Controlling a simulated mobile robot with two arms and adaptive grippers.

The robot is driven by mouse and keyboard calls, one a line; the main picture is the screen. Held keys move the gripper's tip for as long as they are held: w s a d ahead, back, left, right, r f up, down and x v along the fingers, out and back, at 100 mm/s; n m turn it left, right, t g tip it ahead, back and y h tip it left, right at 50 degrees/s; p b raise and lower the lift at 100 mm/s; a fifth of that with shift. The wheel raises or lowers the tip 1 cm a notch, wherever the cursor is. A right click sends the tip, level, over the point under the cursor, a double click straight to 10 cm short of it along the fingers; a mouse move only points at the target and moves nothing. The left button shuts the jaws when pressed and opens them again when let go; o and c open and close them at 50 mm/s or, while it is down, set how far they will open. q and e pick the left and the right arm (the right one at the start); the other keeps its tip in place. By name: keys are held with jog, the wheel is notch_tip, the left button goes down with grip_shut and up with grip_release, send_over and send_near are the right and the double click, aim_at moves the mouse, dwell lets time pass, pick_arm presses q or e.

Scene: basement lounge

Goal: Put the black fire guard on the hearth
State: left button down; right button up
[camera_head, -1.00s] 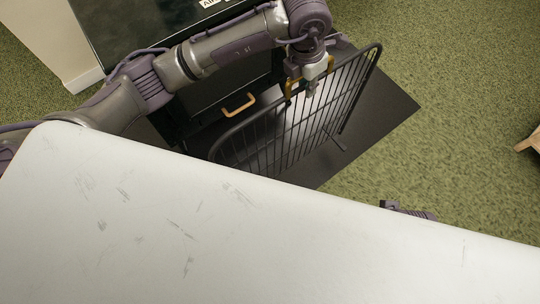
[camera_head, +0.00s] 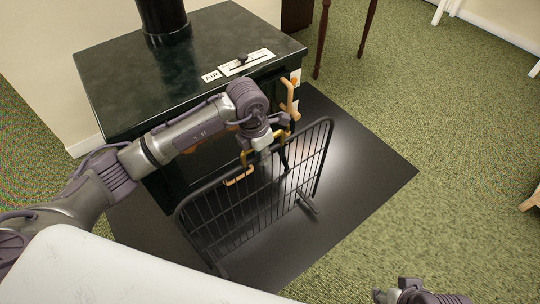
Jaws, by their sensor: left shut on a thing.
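The black fire guard (camera_head: 240,203), a panel of upright bars in a curved frame, stands upright over the dark hearth (camera_head: 362,170) in front of the stove. A foot of it shows at its right end, over the hearth. I cannot tell whether its feet touch the hearth. My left gripper (camera_head: 275,147) is shut on the guard at the brass-coloured handle on its top rail. The arm hides part of the stove front. Part of my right gripper (camera_head: 415,293) shows at the bottom edge, away from the guard; its jaws are not clear.
A dark green stove (camera_head: 160,80) with a black flue (camera_head: 163,20) stands just behind the guard. Its wooden handles (camera_head: 289,100) stick out near my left arm. Green carpet (camera_head: 410,100) lies open to the right. Table legs (camera_head: 322,40) stand at the back.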

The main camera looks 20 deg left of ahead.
pick_arm(q)
jog(key=shift+f+b, duration=0.35)
jog(key=shift+f, duration=1.3)
pick_arm(e)
jog(key=shift+f, duration=0.4)
pick_arm(q)
jog(key=shift+f, duration=0.2)
jog(key=c, duration=1.2)
grip_release()
pick_arm(e)
jog(key=shift+f, duration=0.1)
pick_arm(q)
jog(key=r, duration=0.2)
jog(key=r+p, duration=0.1)
jog(key=r, duration=0.3)
jog(key=shift+s+a, duration=0.3)
jog(key=r, duration=0.2)
jog(key=r+p, duration=0.1)
jog(key=r, duration=0.3)
jog(key=shift+s+a, duration=0.3)
jog(key=shift+s, duration=0.1)
pick_arm(e)
jog(key=x, duration=0.3)
jog(key=shift+w, duration=0.15)
